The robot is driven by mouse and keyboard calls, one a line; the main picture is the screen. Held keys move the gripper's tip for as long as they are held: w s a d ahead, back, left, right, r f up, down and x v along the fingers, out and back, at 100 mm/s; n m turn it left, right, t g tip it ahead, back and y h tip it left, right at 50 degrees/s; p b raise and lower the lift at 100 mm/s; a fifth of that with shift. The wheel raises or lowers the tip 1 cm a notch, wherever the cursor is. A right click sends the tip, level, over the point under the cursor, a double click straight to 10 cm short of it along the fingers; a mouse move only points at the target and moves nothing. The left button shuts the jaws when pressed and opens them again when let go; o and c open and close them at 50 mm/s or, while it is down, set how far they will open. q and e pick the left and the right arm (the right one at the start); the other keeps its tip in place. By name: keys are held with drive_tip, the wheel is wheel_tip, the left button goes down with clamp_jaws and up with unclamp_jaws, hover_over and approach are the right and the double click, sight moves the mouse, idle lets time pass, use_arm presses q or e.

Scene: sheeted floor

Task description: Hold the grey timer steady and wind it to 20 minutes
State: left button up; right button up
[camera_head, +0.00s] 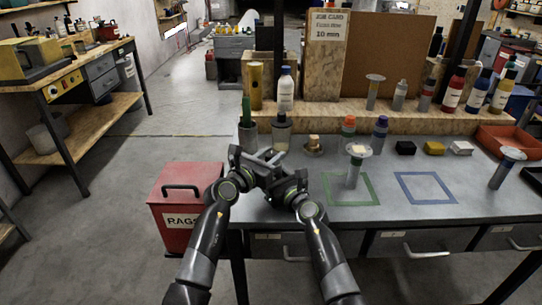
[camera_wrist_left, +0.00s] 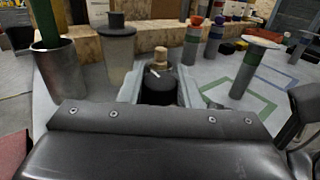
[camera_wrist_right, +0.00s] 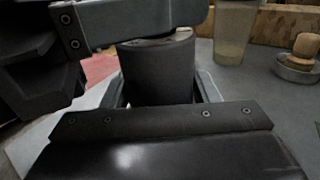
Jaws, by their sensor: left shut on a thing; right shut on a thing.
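The grey timer (camera_wrist_right: 158,70) shows in the right wrist view as an upright dark grey cylinder. My right gripper (camera_wrist_right: 161,88) is shut on its body, a finger on each side. My left gripper (camera_head: 268,158) crosses just above the right one (camera_head: 272,178). In the left wrist view it is shut on the timer's dark round top (camera_wrist_left: 159,88), which bears a short white mark. The scale cannot be read. In the head view the two grippers hide most of the timer, near the bench's left end.
A metal cup (camera_head: 247,135) with a green-handled thing and a clear cup (camera_head: 281,134) stand behind the grippers. A small dish with a wooden knob (camera_head: 313,143) is to the right. A red RAGS box (camera_head: 182,205) stands left.

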use_arm(q)
drive_tip(key=shift+m+g+h, duration=0.5)
drive_tip(key=shift+h, duration=0.1)
drive_tip(key=m+g+h, duration=0.3)
drive_tip(key=g, duration=0.1)
drive_tip(key=shift+w+f, duration=0.1)
drive_tip(key=shift+m+g+h, duration=1.1)
drive_tip(key=shift+m+g, duration=0.6)
drive_tip(key=shift+g, duration=0.5)
drive_tip(key=shift+m+g, duration=0.3)
drive_tip(key=shift+g, duration=0.1)
drive_tip(key=o, duration=1)
drive_tip(key=shift+c, duration=0.2)
drive_tip(key=shift+a, duration=0.1)
drive_tip(key=v, duration=1.2)
drive_tip(key=shift+f, duration=0.2)
